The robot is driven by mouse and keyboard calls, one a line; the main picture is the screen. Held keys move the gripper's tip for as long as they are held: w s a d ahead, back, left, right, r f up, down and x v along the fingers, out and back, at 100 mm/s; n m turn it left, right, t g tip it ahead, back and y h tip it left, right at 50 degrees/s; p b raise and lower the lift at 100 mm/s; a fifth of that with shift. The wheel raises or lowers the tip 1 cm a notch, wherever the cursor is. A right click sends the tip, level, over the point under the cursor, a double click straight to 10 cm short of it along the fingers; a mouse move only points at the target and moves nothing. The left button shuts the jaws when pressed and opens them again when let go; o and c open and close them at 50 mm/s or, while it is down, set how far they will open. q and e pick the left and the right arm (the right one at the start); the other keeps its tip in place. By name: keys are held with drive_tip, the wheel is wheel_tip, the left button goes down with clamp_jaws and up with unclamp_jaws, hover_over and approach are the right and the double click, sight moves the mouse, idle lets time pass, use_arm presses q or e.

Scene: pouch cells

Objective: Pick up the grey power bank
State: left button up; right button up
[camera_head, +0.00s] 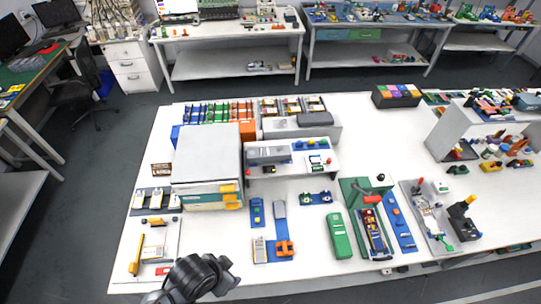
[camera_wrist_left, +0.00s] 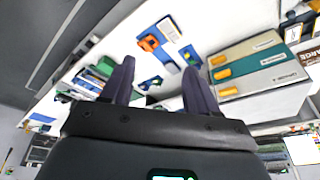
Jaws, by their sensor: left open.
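Several grey bodies could be the grey power bank, and I cannot tell which. In the head view, a slim grey piece (camera_head: 279,209) lies upon a blue strip at the table's middle. A long grey block (camera_head: 267,155) is on the low white shelf, and a darker rounded grey case (camera_head: 315,119) is on the raised shelf behind. My left gripper (camera_wrist_left: 158,75) is open and empty in the left wrist view, its two dark fingers apart above the table. In the head view my left arm shows at the bottom edge. My right gripper is not in view.
A large white box (camera_head: 207,155) with yellow latches stands left of the shelf. An orange clamp (camera_head: 284,248), a green case (camera_head: 339,236) and a green press stand (camera_head: 366,190) are at the front. Bare white table (camera_head: 215,235) lies left of the clamp.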

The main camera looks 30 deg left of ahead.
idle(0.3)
use_arm(q)
drive_tip(key=o, duration=0.7)
